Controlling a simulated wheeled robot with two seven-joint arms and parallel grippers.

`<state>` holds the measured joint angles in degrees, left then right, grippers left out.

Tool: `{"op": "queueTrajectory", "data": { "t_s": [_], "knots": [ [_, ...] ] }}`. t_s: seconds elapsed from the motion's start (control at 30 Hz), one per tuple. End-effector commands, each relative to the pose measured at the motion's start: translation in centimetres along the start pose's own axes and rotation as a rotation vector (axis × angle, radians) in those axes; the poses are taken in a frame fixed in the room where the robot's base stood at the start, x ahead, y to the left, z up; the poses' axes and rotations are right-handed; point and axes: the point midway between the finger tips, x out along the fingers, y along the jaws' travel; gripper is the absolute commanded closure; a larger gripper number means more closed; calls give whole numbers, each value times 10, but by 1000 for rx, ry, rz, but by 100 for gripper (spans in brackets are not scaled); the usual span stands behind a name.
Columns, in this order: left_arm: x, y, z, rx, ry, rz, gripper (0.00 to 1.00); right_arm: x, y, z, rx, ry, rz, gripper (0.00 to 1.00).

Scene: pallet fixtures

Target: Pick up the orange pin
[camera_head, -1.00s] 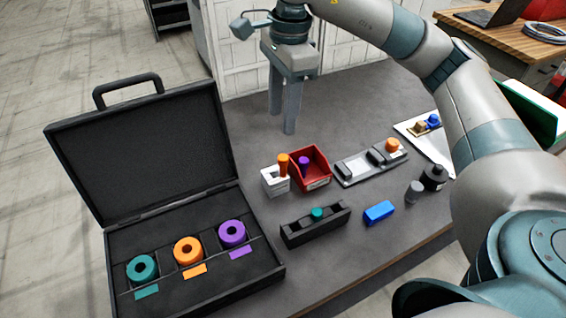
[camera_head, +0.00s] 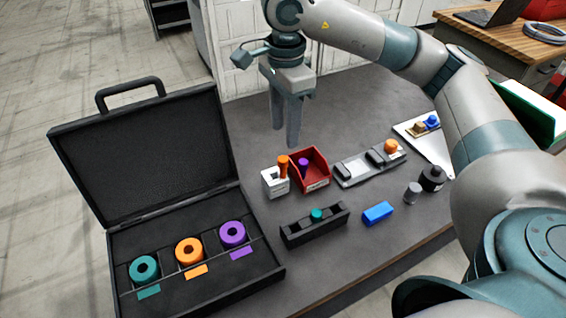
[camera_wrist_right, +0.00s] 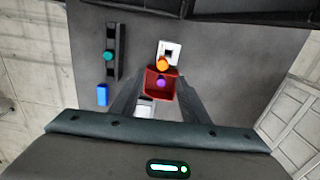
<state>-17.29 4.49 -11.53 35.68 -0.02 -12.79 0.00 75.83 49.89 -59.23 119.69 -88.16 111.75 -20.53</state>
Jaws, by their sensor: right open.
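The orange pin (camera_head: 283,167) stands upright in a small white block (camera_head: 270,184) beside the red bin. In the right wrist view the pin's orange top (camera_wrist_right: 162,63) shows over the white block (camera_wrist_right: 170,48). My right gripper (camera_head: 285,138) is open, fingers pointing down, above and behind the pin in the head view. In the right wrist view the pin is just beyond the fingertips, between their lines. The gripper is empty and apart from the pin. My left gripper is not in view.
A red bin (camera_head: 322,178) holding a purple piece (camera_head: 303,164) adjoins the white block. A black fixture with a teal piece (camera_head: 316,215), a blue block (camera_head: 377,212) and a grey fixture with an orange piece (camera_head: 391,146) are nearby. An open black case (camera_head: 120,235) stands left.

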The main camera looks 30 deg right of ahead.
Motion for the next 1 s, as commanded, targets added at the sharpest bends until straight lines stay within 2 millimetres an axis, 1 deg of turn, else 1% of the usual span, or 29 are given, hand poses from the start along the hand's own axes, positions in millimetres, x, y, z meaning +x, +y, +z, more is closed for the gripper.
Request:
{"op": "queueTrajectory", "data": {
  "t_s": [0.03,0.13,0.3,0.43,0.6,0.87,1.0],
  "knots": [
    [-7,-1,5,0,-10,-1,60,7,2,-1,0,0,4,59],
    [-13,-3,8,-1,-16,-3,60,25,1,-1,2,1,4,59],
    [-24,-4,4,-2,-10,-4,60,54,1,0,1,0,4,59],
    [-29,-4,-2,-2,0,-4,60,71,0,0,1,0,1,59],
    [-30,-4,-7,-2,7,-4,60,80,0,0,0,-1,-1,59],
    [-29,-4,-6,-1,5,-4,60,80,0,0,0,-1,-1,59],
    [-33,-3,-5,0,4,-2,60,82,-1,1,1,0,0,59]
  ]
}}
